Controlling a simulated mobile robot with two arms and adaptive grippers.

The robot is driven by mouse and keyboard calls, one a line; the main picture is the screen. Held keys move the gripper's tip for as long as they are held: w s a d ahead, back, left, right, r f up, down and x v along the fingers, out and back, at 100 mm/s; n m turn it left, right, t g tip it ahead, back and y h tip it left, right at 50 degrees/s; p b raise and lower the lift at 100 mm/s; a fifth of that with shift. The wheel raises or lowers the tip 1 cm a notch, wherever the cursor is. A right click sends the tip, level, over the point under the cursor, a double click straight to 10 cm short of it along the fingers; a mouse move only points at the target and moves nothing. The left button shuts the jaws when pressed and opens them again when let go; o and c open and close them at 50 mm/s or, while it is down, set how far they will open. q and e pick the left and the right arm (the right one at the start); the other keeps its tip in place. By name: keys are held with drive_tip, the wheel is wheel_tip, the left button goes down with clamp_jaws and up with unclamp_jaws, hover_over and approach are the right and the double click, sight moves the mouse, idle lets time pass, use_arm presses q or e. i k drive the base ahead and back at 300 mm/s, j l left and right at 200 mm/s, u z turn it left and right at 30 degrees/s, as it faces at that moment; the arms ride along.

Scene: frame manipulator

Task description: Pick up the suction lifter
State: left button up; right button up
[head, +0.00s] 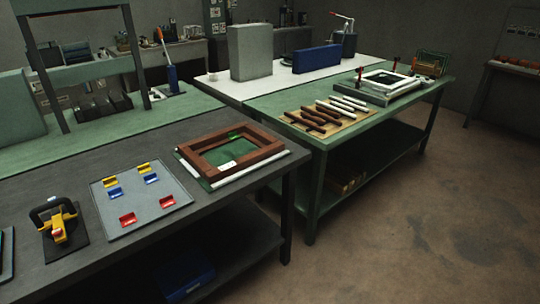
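The suction lifter (57,226) looks like a yellow and black tool with a dark curved handle. It rests on a small dark pad near the front left of the dark grey table (130,181). Nothing is touching it from above, and its underside is hidden. Neither of my grippers shows in the head view.
Right of the lifter lies a grey board (140,219) with several small coloured holders. Beyond it is a brown wooden frame (232,152) on a green mat. A green table (400,118) holds brown and white strips. The floor (430,220) at right is clear.

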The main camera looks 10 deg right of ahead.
sight(68, 222)
drive_tip(key=j+u, duration=1)
drive_tip(key=i+j+u, duration=0.15)
drive_tip(key=j+u, duration=0.15)
drive_tip(key=u, duration=0.2)
